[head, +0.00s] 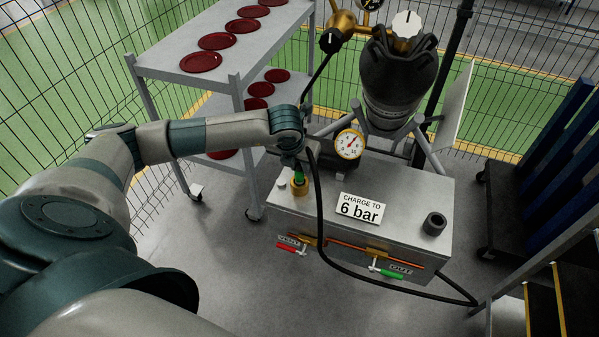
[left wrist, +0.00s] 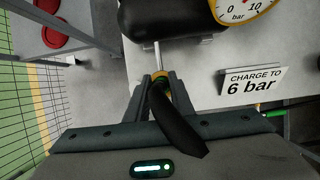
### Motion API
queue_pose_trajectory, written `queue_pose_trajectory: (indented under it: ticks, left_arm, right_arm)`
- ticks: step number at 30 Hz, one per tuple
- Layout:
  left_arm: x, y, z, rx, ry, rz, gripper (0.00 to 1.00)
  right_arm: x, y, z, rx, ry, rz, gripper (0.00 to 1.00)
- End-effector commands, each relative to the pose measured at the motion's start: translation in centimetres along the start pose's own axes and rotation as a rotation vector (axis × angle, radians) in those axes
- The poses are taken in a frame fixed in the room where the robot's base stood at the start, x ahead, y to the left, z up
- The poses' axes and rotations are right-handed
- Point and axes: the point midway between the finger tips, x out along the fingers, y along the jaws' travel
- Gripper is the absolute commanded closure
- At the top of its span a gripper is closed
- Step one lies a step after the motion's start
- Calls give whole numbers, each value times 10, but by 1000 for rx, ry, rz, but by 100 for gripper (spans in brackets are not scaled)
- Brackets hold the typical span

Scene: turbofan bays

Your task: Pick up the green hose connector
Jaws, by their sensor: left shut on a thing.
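The green hose connector (head: 299,172) is at the left end of the grey box's top, just above a brass fitting (head: 300,188). I cannot tell whether it is seated in the fitting or only over it. My left gripper (head: 298,165) is shut on the connector from above. In the left wrist view, the two fingers (left wrist: 161,88) close around it, and the black hose (left wrist: 174,118) covers most of it. The hose (head: 319,205) also runs down the front of the box in the head view. My right gripper is not in view.
The grey box (head: 405,205) carries a "CHARGE TO 6 bar" sign (head: 360,208), a gauge (head: 349,145) and a black cup-like part (head: 434,223). Red (head: 291,247) and green (head: 391,273) valve handles are on its front. A shelf cart (head: 190,65) with red discs stands behind my left arm.

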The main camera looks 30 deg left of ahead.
Motion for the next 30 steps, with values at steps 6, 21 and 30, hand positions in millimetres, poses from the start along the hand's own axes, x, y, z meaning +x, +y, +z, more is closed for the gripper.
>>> queue_pose_trajectory:
  ticks: [6,21,30]
  left_arm:
    - [-5,0,3,0,-2,-1,100]
    - [-62,-47,18,3,-6,-8,100]
    - [-97,-98,21,3,-4,-5,100]
  right_arm:
    - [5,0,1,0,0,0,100]
    - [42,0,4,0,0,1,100]
    - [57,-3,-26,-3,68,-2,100]
